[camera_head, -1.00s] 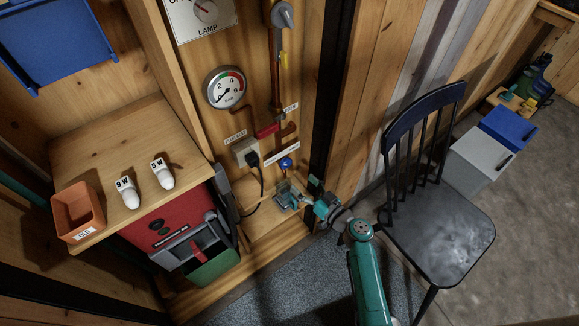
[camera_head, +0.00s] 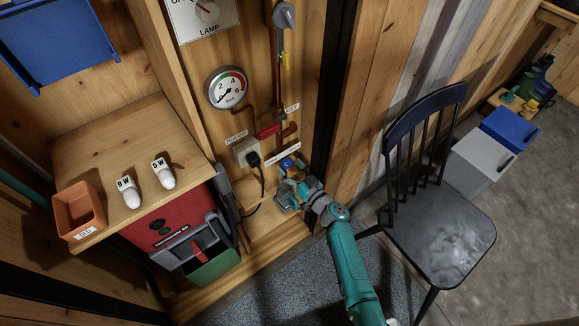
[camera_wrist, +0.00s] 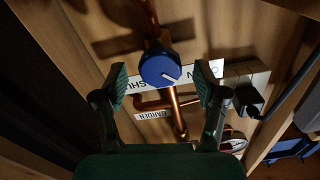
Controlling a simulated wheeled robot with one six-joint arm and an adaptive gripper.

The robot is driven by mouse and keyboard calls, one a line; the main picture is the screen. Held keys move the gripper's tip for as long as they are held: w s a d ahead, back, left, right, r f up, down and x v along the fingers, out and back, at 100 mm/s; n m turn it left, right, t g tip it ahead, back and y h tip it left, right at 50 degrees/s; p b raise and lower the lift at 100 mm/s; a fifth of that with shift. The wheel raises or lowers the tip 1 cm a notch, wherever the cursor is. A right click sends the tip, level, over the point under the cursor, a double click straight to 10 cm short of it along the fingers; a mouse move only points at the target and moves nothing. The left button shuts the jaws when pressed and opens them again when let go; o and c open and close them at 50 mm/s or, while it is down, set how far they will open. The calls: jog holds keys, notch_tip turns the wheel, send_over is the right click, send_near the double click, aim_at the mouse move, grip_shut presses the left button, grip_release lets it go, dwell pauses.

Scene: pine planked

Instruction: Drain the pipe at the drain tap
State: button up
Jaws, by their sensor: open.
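A blue round knob (camera_head: 286,163) sits low on the copper pipework of the plank wall. In the wrist view the blue knob (camera_wrist: 160,68), with a white pointer line on its face, lies between my open fingers. My gripper (camera_head: 290,182) is just below the knob in the head view. In the wrist view my gripper (camera_wrist: 162,84) has a fingertip on each side of the knob, with gaps showing. A white label behind the knob is partly covered. The copper pipe (camera_wrist: 176,105) runs on past a "GARDEN" label. I cannot tell the depth of the fingers against the knob.
A round pressure gauge (camera_head: 227,87) and a red lever (camera_head: 268,131) are above the knob. A socket with a black plug (camera_head: 252,157) and cable is close on its left. A dark post (camera_head: 331,90) and a black chair (camera_head: 440,220) stand to the right.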

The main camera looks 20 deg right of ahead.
jog(key=shift+w+a, duration=0.2)
jog(key=shift+w, duration=0.25)
jog(key=c, duration=1.1)
jog(key=shift+c, duration=0.2)
